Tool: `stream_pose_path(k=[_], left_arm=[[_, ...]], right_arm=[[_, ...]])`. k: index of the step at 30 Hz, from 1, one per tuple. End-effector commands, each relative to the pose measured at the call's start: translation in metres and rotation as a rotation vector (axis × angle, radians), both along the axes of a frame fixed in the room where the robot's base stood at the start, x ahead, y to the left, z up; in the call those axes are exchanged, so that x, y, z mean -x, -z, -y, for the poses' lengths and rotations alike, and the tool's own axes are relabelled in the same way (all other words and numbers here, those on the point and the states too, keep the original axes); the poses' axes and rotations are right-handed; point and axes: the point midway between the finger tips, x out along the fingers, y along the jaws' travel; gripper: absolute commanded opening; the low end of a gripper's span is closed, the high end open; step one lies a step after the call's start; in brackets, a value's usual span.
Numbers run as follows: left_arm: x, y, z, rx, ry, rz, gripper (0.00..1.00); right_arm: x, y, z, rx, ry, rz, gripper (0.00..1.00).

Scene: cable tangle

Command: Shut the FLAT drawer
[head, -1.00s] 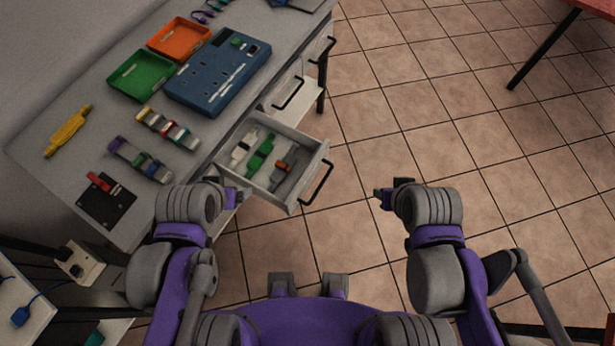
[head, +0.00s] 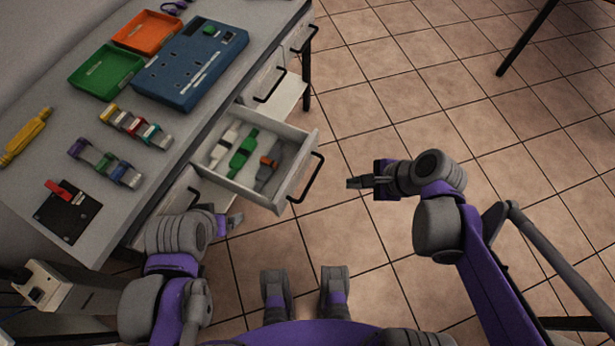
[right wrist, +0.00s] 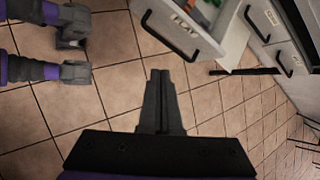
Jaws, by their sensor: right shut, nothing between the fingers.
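The FLAT drawer (head: 304,160) stands pulled out from the desk in the head view, with a black bar handle (head: 302,178) on its front. It holds a white, a green and a grey-orange item. Its FLAT label (right wrist: 184,24) and handle (right wrist: 170,36) show at the top of the right wrist view. My right gripper (head: 352,182) is shut and empty, to the right of the handle and apart from it; its closed fingers (right wrist: 160,76) point toward the drawer front in the wrist view. My left gripper (head: 236,219) is below the drawer's left part in the picture; its jaw gap is unclear.
The desk holds a green tray (head: 106,72), an orange tray (head: 146,31), a blue case (head: 190,63), a yellow tool (head: 25,136) and a black plate with a red lever (head: 68,212). More handled drawer fronts (head: 268,78) lie beyond.

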Motion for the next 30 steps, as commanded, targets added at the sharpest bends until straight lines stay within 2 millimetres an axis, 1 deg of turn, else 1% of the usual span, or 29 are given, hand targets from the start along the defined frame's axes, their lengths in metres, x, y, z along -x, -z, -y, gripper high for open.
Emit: stream_pose_path(k=[1, 3, 6, 9, 14, 27, 30], left_arm=[[0.000, 0.018, 0.000, 0.000, 0.000, -0.006, 0.89], [0.000, 0.028, 0.000, 0.000, 0.000, -0.009, 0.89], [0.000, 0.037, 0.000, 0.000, 0.000, -0.012, 0.89], [0.000, 0.040, 0.000, 0.000, 0.000, -0.013, 0.89], [0.000, 0.044, 0.000, 0.000, 0.000, -0.015, 0.89], [-0.002, 0.078, 0.000, 0.000, 0.000, -0.027, 0.89], [-0.002, 0.078, 0.000, 0.000, 0.000, -0.026, 0.89]], right_arm=[[-0.009, 0.017, 0.000, -0.092, 0.105, -0.059, 0.00], [-0.018, 0.023, -0.003, -0.202, 0.223, -0.131, 0.00], [-0.027, 0.028, -0.005, -0.309, 0.332, -0.204, 0.00], [-0.031, 0.029, -0.006, -0.359, 0.380, -0.240, 0.00], [-0.036, 0.038, -0.015, -0.370, 0.388, -0.249, 0.00], [-0.067, 0.103, -0.071, -0.367, 0.384, -0.247, 0.00], [-0.075, 0.098, -0.085, -0.366, 0.384, -0.246, 0.00]])
